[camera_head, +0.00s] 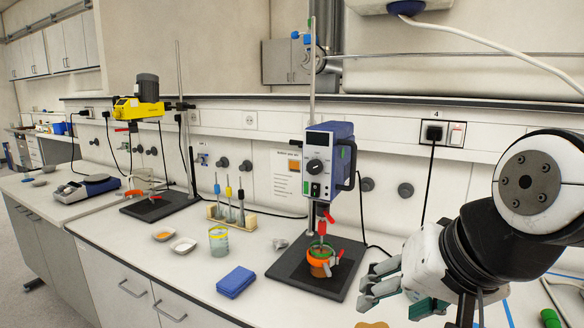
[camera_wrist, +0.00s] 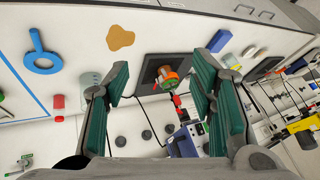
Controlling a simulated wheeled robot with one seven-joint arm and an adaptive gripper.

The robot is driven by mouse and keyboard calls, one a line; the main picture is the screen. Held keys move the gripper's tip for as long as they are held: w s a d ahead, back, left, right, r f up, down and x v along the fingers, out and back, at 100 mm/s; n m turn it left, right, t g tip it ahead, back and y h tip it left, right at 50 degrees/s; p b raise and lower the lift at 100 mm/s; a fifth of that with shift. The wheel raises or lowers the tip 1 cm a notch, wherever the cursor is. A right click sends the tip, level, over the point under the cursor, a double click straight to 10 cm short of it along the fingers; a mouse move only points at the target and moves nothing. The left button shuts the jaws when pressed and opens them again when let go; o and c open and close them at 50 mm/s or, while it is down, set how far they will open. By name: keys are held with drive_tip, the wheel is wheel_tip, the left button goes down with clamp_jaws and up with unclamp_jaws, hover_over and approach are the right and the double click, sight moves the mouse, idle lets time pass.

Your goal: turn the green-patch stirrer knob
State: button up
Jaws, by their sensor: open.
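A blue overhead stirrer (camera_head: 343,150) is clamped on an upright rod. Its dark round knob (camera_head: 315,167) is on the pale front panel, with a small green patch (camera_head: 306,187) below it. In the wrist view the stirrer (camera_wrist: 183,141) appears turned over and small, beyond my fingers; its knob is too small to make out surely. My gripper (camera_head: 376,284) is in front of and to the right of the stirrer, lower than the knob, apart from it. In the wrist view my gripper (camera_wrist: 170,62) is open and empty, with green pads on both fingers.
An orange pot (camera_head: 320,264) with red clamps stands on the black stirrer base (camera_head: 289,268). A yellow stirrer (camera_head: 138,108) is farther left. Cables hang along the wall.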

drive_tip(key=w+a+r+m+t+y+p, duration=0.1)
drive_tip(key=w+a+r+m+t, duration=0.2)
drive_tip(key=w+m, duration=0.4)
drive_tip(key=w+a+r+m+t+p, duration=0.1)
drive_tip(key=w+a+r+m+p, duration=0.25)
drive_tip(key=w, duration=0.65)
drive_tip(key=m+t+h+p, duration=0.4)
drive_tip(key=m+h, duration=0.9)
drive_tip(key=m, duration=1.4)
approach(312, 168)
drive_tip(key=shift+t, duration=0.4)
drive_tip(key=x, duration=0.8)
drive_tip(key=shift+w+d+f, duration=0.15)
drive_tip(key=shift+d+f, duration=0.15)
drive_tip(key=c, duration=1.2)
